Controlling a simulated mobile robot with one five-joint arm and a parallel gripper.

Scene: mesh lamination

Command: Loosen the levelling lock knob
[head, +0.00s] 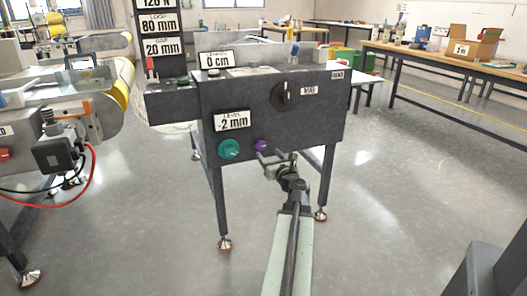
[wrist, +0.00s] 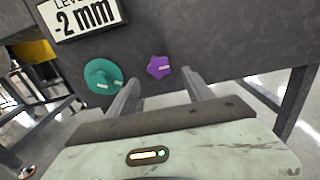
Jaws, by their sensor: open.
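A purple star-shaped knob (head: 261,145) sits on the dark front panel of the machine (head: 320,117), right of a larger teal round knob (head: 228,149). Both are below a sign (head: 232,119) reading -2 mm. No label names either one as the lock knob; the purple one looks like a clamping knob. In the wrist view the purple knob (wrist: 158,67) shows a pale mark and lies ahead, between the lines of my two fingers. The teal knob (wrist: 103,76) is left of the fingers. My gripper (head: 272,156) is open and empty, just short of the panel, close to the purple knob.
A black rotary switch (head: 285,96) is higher on the panel, beside a MAIN label. The machine stands on legs with feet (head: 225,244). Another machine with a red cable (head: 92,175) is at the left. A long workbench (head: 440,62) is at the back right.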

